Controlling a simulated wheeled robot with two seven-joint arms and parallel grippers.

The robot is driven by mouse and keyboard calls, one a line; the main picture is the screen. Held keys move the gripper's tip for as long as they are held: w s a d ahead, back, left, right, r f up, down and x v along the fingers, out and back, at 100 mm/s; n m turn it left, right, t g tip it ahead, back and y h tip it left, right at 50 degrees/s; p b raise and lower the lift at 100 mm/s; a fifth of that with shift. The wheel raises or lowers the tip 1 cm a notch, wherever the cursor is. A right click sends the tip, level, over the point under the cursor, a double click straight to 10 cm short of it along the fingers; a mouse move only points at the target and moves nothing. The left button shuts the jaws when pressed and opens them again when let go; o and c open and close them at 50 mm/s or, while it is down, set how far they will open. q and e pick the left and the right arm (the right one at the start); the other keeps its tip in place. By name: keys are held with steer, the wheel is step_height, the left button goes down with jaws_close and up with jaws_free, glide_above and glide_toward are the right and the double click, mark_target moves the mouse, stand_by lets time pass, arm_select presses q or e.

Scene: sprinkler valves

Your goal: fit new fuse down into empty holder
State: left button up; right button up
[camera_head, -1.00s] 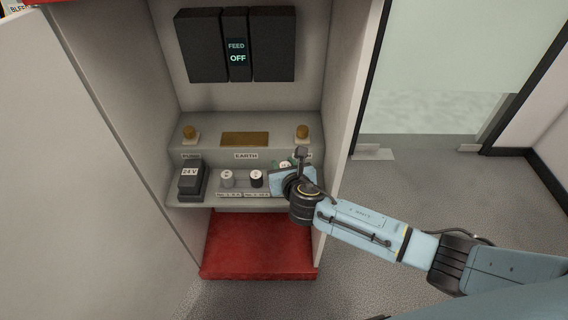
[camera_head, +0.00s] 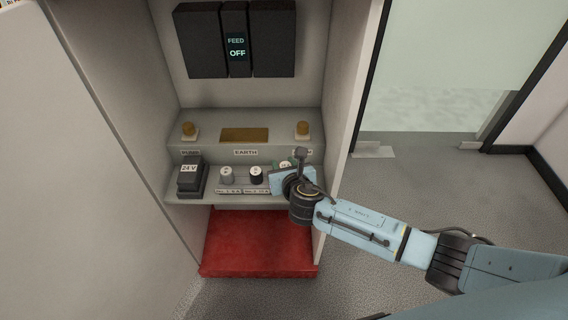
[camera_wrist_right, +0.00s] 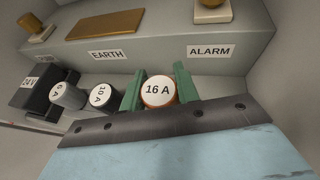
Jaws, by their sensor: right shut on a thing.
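A fuse with a white top reading 16 A and an orange rim (camera_wrist_right: 158,91) is between the green fingers of my right gripper (camera_wrist_right: 159,88), which is shut on it. In the head view my right gripper (camera_head: 284,167) is over the right part of the grey shelf, and its body mostly hides the fuse. The fuse's lower end and any empty holder under it are hidden, so I cannot tell whether they touch. Left of it stand a black-sided 10 A fuse (camera_head: 256,175) and a grey 6 A fuse (camera_head: 227,176). My left gripper is out of view.
A black block marked 24 V (camera_head: 190,178) stands at the shelf's left. Behind are a brass EARTH plate (camera_head: 245,135) and two brass knobs (camera_head: 190,130) (camera_head: 302,129). The cabinet's side walls close in both sides. The panel display (camera_head: 236,46) reads FEED OFF.

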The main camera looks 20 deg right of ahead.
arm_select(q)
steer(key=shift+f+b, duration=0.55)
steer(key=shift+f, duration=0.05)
arm_select(e)
steer(key=shift+f, duration=1)
steer(key=o, duration=1.1)
steer(key=shift+c, duration=0.2)
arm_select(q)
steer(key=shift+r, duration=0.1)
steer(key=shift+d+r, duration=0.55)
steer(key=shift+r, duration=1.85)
arm_select(e)
steer(key=shift+p+v, duration=0.9)
steer(key=shift+v, duration=0.05)
steer(key=shift+p+v, duration=0.85)
steer(key=shift+v, duration=0.1)
steer(key=shift+p+v, duration=0.65)
steer(key=shift+v, duration=0.15)
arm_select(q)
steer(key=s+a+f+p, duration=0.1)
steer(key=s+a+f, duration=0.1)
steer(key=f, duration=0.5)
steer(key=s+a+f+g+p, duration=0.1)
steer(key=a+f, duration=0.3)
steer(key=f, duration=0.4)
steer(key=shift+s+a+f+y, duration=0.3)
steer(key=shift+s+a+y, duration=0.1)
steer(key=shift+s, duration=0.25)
arm_select(e)
steer(key=shift+v, duration=1.3)
